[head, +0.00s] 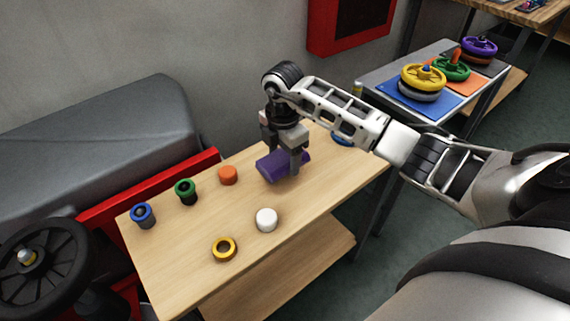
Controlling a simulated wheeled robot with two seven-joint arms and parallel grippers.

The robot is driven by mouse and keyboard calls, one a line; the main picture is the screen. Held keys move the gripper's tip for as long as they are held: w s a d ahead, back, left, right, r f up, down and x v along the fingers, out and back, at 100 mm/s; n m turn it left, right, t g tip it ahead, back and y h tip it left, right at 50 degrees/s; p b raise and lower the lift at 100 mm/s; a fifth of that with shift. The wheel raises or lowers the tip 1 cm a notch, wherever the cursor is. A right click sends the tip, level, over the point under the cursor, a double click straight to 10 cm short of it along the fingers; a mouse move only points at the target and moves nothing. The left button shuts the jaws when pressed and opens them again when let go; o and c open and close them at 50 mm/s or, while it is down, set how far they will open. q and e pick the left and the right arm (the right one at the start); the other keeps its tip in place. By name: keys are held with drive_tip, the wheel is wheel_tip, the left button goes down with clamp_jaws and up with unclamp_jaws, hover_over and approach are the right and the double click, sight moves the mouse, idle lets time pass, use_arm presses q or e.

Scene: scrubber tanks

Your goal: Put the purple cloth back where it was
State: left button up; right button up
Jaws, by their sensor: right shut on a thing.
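The purple cloth (271,169) is a rolled or folded bundle over the right part of the wooden table (185,262). My right gripper (285,165) points down from above and is shut on the purple cloth, its fingers on either side of it. I cannot tell whether the cloth touches the table top or is held just above it. Part of the cloth is hidden behind the fingers. My left gripper is not in view.
On the table stand blue (143,215), green (186,191), orange (228,175), white (266,219) and yellow (224,248) round pieces. A blue item (342,139) lies behind my right arm. A side table (376,71) holds coloured wheels.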

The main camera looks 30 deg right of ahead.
sight(285, 165)
drive_tip(key=shift+w+d+f, duration=0.2)
drive_tip(key=shift+d+f, duration=0.15)
drive_tip(key=shift+f, duration=1.55)
drive_tip(key=shift+f, duration=0.1)
drive_tip(key=o, duration=0.9)
wheel_tip(285, 165, up, 12)
drive_tip(key=shift+s+a+r, duration=0.1)
drive_tip(key=shift+r, duration=0.05)
